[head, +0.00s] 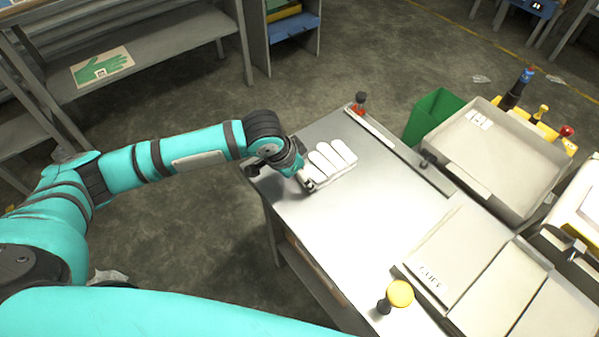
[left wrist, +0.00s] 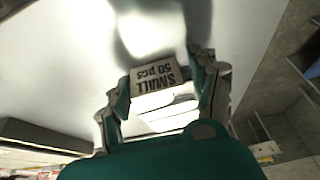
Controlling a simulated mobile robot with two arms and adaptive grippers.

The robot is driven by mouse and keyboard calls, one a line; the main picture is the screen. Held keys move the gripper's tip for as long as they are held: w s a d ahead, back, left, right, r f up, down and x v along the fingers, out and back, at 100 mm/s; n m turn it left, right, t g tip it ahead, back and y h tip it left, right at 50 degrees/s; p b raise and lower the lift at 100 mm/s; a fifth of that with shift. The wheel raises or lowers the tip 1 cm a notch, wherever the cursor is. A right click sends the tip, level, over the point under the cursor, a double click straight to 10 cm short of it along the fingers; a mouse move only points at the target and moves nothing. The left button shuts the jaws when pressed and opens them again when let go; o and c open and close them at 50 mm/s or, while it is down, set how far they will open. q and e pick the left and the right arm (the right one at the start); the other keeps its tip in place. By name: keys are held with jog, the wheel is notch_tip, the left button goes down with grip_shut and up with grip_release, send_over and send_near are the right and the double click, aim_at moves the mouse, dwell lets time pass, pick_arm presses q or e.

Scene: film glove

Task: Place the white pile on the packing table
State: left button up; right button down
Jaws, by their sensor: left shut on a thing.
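The white pile (head: 332,158) is a stack of white gloves with the fingers spread, at the far left corner of the packing table (head: 345,225). My left gripper (head: 306,183) is at the near left end of the pile and shut on it. In the left wrist view the pile (left wrist: 163,112) sits between the two fingers (left wrist: 161,88), with a band reading "SMALL 50 pcs" (left wrist: 154,78). The pile is over the bright tabletop; I cannot tell whether it rests on it or is slightly above. My right gripper is out of view.
A red-based knob (head: 359,104) stands at the table's back edge, beside a raised rail (head: 400,150). A grey tray (head: 495,155) and a green bin (head: 433,115) are beyond. A yellow knob (head: 400,293) and a panel marked "CUFF" (head: 440,270) are nearer. The table's middle is clear.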

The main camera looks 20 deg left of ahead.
pick_arm(q)
jog(key=o, duration=1.2)
jog(key=shift+c, duration=0.2)
jog(key=p+v, duration=0.1)
jog(key=v, duration=1.1)
